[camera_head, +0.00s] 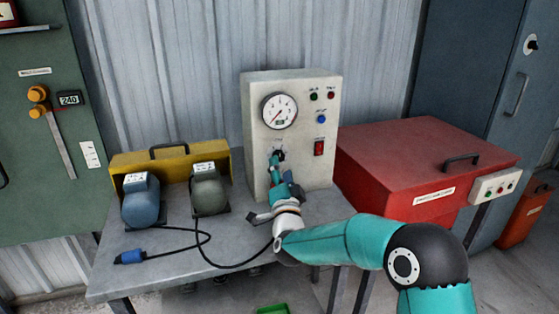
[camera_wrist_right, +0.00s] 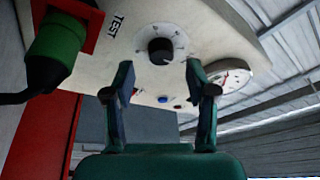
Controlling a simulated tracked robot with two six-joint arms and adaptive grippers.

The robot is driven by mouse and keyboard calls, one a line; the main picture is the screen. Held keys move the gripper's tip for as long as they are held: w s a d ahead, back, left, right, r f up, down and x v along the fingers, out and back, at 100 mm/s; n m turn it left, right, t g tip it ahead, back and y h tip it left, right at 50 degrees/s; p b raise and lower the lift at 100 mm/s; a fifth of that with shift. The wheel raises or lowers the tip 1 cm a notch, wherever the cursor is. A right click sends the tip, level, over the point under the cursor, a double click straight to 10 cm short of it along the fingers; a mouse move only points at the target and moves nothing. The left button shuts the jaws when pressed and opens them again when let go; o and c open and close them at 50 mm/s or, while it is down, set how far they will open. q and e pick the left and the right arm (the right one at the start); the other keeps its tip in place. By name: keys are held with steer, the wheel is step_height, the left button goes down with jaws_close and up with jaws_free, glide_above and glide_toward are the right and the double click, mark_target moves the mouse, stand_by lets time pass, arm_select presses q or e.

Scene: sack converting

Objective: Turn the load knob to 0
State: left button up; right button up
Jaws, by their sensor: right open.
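The load knob (camera_wrist_right: 160,50) is a round black knob with a dial scale on the cream test cabinet (camera_head: 257,105). In the head view the dark knob (camera_head: 281,156) sits below the gauge, partly hidden by my right gripper (camera_head: 277,166). In the right wrist view my right gripper (camera_wrist_right: 160,66) is open, with its two fingers on either side of the knob's line. The knob appears just beyond the fingertips, and no contact is visible. The pointer's exact setting is too small to read. My left gripper is not in view.
A round gauge (camera_head: 280,110), small lamps and a red switch (camera_head: 319,148) are on the cabinet front. A green plug (camera_wrist_right: 59,46) on a red base is near the knob. Blue (camera_head: 140,199) and grey (camera_head: 209,190) motors, with a cable, stand left on the bench. A red chest (camera_head: 400,150) stands right.

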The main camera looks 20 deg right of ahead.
mark_target(280, 159)
steer(key=shift+x, duration=1.65)
steer(key=shift+c, duration=0.4)
steer(key=shift+f, duration=0.1)
jaws_close()
